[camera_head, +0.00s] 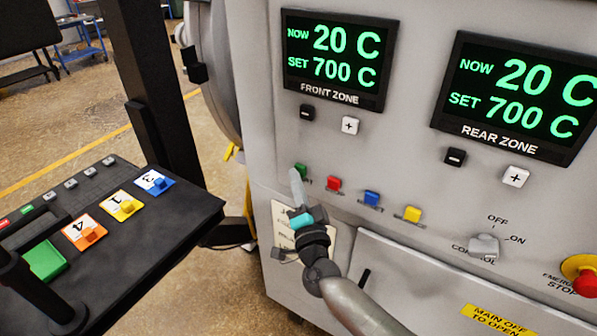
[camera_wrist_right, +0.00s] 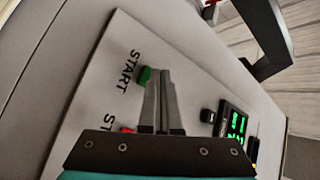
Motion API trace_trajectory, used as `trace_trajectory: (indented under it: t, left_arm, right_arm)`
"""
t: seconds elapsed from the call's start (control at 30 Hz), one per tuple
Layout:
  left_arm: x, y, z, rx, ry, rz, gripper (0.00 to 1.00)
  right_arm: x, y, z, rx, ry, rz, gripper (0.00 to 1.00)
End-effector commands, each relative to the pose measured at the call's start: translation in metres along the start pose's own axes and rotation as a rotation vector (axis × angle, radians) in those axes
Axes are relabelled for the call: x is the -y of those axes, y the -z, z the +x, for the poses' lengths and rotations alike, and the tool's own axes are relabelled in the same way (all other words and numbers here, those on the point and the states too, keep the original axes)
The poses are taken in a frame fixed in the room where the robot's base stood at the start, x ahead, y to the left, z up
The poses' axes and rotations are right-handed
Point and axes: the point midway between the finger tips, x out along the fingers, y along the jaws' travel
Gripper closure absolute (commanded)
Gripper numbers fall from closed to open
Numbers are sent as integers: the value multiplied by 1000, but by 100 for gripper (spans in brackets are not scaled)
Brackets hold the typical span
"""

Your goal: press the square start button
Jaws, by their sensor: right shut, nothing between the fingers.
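The green square start button (camera_head: 301,170) is at the left end of a row of coloured buttons on the grey furnace panel. In the wrist view it is a green block (camera_wrist_right: 144,76) beside the word START. My right gripper (camera_head: 295,174) is shut and empty, its fingers pointing at the panel. In the head view its fingertips overlap the left side of the button. In the wrist view the closed fingertips (camera_wrist_right: 163,73) lie just right of the button, slightly overlapping its edge. I cannot tell whether they touch it. My left gripper is not in view.
Red (camera_head: 334,184), blue (camera_head: 372,198) and yellow (camera_head: 408,214) buttons follow to the right. The control knob (camera_head: 484,246) and emergency stop (camera_head: 580,273) are farther right. Two displays (camera_head: 335,57) (camera_head: 515,95) sit above. A black console (camera_head: 150,225) stands at left.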

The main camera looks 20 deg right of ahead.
Motion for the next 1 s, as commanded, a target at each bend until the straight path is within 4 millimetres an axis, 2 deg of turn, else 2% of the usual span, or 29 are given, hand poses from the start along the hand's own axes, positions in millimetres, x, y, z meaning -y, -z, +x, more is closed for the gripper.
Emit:
trace_trajectory:
  t: [0.63,1.0]
  left_arm:
    - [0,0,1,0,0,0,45]
    - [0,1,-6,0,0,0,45]
  right_arm:
    - [-2,3,3,-2,0,0,100]
    - [6,-5,-8,-1,-1,1,100]
